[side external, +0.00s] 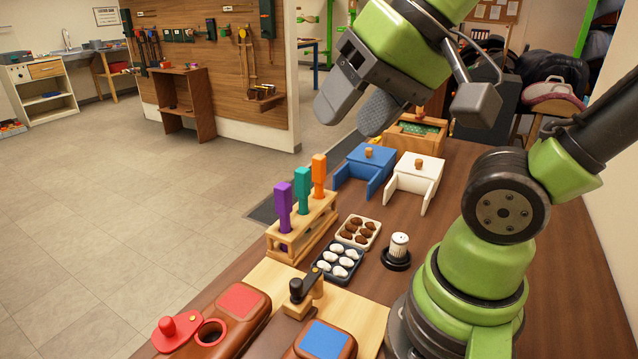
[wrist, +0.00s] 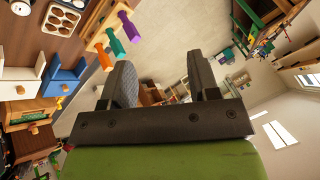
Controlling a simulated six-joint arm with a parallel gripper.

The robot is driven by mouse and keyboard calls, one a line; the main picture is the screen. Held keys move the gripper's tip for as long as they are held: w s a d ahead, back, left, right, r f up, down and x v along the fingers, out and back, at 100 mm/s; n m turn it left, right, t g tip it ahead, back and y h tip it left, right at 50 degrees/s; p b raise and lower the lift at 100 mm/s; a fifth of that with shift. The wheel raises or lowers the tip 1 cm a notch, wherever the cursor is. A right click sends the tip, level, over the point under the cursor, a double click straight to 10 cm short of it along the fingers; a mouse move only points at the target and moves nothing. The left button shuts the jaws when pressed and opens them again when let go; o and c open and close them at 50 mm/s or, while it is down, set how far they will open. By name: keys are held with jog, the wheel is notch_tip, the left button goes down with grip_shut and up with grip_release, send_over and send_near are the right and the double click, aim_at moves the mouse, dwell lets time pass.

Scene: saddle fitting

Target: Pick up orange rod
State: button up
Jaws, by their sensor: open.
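The orange rod (side external: 319,176) stands upright in a wooden rack (side external: 303,231), at the far end of a row with a teal rod (side external: 302,190) and a purple rod (side external: 284,207). The orange rod also shows in the wrist view (wrist: 104,58), at the upper left beside the teal and purple ones. My gripper (side external: 350,112) is open and empty, raised high above the table's far part, well above and apart from the rods. In the wrist view both fingers (wrist: 162,80) are spread with nothing between them.
Blue (side external: 364,170) and white (side external: 415,180) boxes with open doors stand right of the rack. Trays of brown (side external: 358,232) and white (side external: 338,262) lumps lie near the rack. A black-based white cylinder (side external: 398,250) and a clamp (side external: 304,290) are nearby. The air around my gripper looks clear.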

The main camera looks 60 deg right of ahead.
jog(key=w+d+m+g+h, duration=0.1)
jog(key=w+d+m+g, duration=0.1)
jog(key=w+d+m, duration=0.5)
jog(key=m+g, duration=0.5)
jog(key=m, duration=1.7)
send_over(319, 172)
jog(key=shift+h, duration=0.3)
notch_tip(319, 172, down, 11)
jog(key=shift+s+f, duration=0.1)
jog(key=shift+m, duration=0.5)
jog(key=f, duration=0.4)
jog(key=shift+d+f, duration=0.2)
jog(key=shift+d, duration=0.05)
jog(key=f, duration=0.4)
jog(key=w+f, duration=0.1)
jog(key=f, duration=0.1)
jog(key=shift+d, duration=0.35)
jog(key=shift+r, duration=0.1)
grip_shut()
